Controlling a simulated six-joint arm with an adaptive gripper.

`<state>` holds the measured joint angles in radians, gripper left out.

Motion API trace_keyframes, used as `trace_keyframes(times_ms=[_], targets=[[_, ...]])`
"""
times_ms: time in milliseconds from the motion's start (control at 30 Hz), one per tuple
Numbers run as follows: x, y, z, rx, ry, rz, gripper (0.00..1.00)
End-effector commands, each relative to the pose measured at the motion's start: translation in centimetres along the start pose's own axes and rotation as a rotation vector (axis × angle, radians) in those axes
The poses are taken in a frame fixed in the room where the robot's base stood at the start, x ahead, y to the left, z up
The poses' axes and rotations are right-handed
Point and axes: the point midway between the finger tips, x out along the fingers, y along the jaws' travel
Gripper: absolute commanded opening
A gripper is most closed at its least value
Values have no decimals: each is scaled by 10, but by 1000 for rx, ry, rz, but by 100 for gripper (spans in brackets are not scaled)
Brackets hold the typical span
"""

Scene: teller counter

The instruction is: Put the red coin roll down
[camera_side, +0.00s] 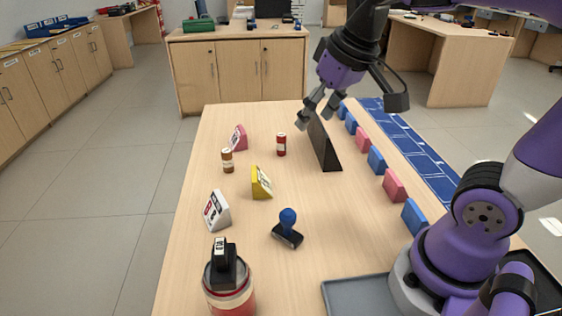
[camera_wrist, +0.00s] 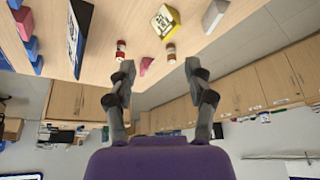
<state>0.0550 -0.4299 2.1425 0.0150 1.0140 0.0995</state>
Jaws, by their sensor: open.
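The red coin roll (camera_side: 281,145) stands upright on the wooden counter (camera_side: 200,245), left of a dark upright panel (camera_side: 322,146). It also shows in the wrist view (camera_wrist: 121,52), near the tip of one finger, but not visibly held. My gripper (camera_side: 317,112) is open and empty, in the air above and to the right of the roll, by the panel's top. Its spread fingers also show in the wrist view (camera_wrist: 158,72). A similar brown coin roll (camera_side: 227,161) stands to the left of the red one.
Pink (camera_side: 238,138), yellow (camera_side: 261,183) and white (camera_side: 216,211) wedge signs stand on the left half. A blue-handled stamp (camera_side: 288,228) and a red-and-white jar (camera_side: 230,296) are nearer. Several blue and pink blocks line the right side. Bare counter lies around the red roll.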

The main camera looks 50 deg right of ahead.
Motion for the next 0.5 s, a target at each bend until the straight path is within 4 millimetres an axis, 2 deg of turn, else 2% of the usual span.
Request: trace_keyframes(times_ms=[33, 100, 200, 333, 500], targets=[[0, -2, 17, -41, 23, -11, 60], [3, -4, 36, -91, 45, -22, 60], [8, -6, 54, -138, 66, -32, 60], [12, -7, 64, -163, 77, -37, 60], [13, -7, 65, -164, 76, -37, 60]])
